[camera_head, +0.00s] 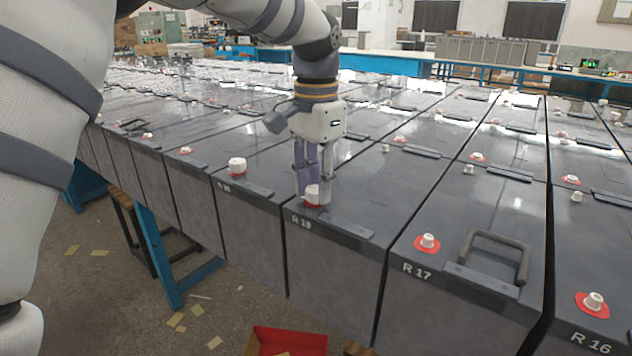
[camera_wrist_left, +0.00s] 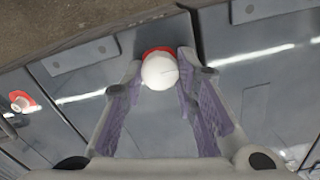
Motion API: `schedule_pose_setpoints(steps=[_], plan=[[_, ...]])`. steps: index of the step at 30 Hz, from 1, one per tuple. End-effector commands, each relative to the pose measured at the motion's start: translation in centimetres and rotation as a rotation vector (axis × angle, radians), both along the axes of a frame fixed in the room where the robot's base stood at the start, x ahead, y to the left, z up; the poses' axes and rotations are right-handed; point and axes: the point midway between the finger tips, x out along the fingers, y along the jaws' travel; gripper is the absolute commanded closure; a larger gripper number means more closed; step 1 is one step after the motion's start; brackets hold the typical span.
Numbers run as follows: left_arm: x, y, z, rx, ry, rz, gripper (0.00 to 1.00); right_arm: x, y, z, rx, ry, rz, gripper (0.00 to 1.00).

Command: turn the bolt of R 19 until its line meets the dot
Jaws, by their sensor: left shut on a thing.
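My left gripper (camera_head: 313,190) reaches down from above with its fingers shut around a white bolt (camera_head: 312,193) on a red ring. The bolt stands near the front edge of a dark battery (camera_head: 335,250) whose small label reads like R 18 or R 19; I cannot tell which. This battery is directly left of R 17 (camera_head: 465,295). In the left wrist view the round white bolt head (camera_wrist_left: 158,72) sits between the purple finger pads of the gripper (camera_wrist_left: 160,85). A faint line shows on the head's right side. I cannot make out a dot. My right gripper is not in view.
Neighbouring batteries stand close on both sides, with their own white bolts, such as those on R 17 (camera_head: 427,243) and R 16 (camera_head: 594,302). A raised handle (camera_head: 497,252) stands on R 17. A red bin (camera_head: 288,341) is below the front edge.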

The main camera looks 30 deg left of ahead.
Motion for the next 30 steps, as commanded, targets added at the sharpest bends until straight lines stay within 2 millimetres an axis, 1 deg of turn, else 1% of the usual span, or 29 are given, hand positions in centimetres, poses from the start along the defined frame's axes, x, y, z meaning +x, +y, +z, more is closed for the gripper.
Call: schedule_pose_setpoints(steps=[14,15,16,17,26,28,30], plan=[[0.0,0.0,0.1,0.000,-0.002,-0.012,1.00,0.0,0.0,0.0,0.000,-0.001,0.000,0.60],[0.0,0.0,0.1,0.000,-0.002,-0.012,0.64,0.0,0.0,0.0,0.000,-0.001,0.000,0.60],[0.0,0.0,0.1,0.000,-0.002,-0.012,0.57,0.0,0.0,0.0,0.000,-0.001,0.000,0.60],[0.0,0.0,0.1,0.000,-0.002,-0.012,0.53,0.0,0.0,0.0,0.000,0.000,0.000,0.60],[0.0,0.0,0.2,0.001,-0.001,-0.011,0.53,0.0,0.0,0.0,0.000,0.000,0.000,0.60],[0.1,0.0,1.0,0.001,-0.004,-0.010,0.53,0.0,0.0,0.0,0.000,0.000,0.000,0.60],[0.1,0.0,2.5,0.000,-0.006,-0.010,0.53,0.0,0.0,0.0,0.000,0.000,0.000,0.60]])
